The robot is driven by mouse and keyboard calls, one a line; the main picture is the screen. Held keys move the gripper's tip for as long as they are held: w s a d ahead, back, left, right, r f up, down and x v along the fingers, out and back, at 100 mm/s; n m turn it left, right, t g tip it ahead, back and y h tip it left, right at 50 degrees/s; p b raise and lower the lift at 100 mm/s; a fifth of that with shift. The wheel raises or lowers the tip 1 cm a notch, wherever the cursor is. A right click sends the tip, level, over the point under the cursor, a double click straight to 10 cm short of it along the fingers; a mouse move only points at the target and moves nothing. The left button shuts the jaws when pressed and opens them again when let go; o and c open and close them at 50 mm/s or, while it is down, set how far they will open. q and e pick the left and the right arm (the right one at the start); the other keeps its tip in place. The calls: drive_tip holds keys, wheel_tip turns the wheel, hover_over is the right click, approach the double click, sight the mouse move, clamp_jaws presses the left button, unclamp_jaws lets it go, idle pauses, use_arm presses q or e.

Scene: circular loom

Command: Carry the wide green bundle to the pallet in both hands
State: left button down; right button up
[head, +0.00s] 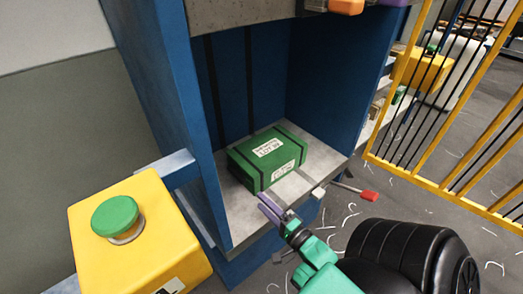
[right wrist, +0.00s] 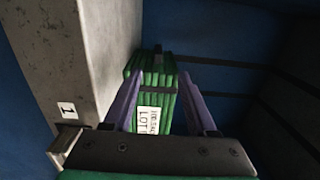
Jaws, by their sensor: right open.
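The wide green bundle (head: 262,152), with dark straps and white labels, lies on the grey floor of a blue bay. My right gripper (head: 266,205), with purple fingers, is at the bay's front edge, just short of the bundle's near side. In the right wrist view the fingers (right wrist: 157,78) are open, with the bundle (right wrist: 150,75) and its label between them in the picture. The bundle is apparently ahead of the fingertips; whether they touch it I cannot tell. My left gripper is not in view. I cannot make out a pallet.
The blue bay walls (head: 177,85) stand close on both sides of the bundle. A yellow box with a green button (head: 115,215) stands at the left front. A yellow barred fence (head: 440,185) stands at the right. A red-ended handle (head: 369,195) sticks out beside the bay.

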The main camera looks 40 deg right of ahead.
sight(231, 172)
drive_tip(key=shift+w+f, duration=0.1)
drive_tip(key=shift+w, duration=0.25)
drive_tip(key=w+b, duration=0.1)
drive_tip(key=w, duration=1.3)
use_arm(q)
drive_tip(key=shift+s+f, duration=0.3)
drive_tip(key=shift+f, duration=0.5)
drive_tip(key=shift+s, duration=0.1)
use_arm(e)
clamp_jaws()
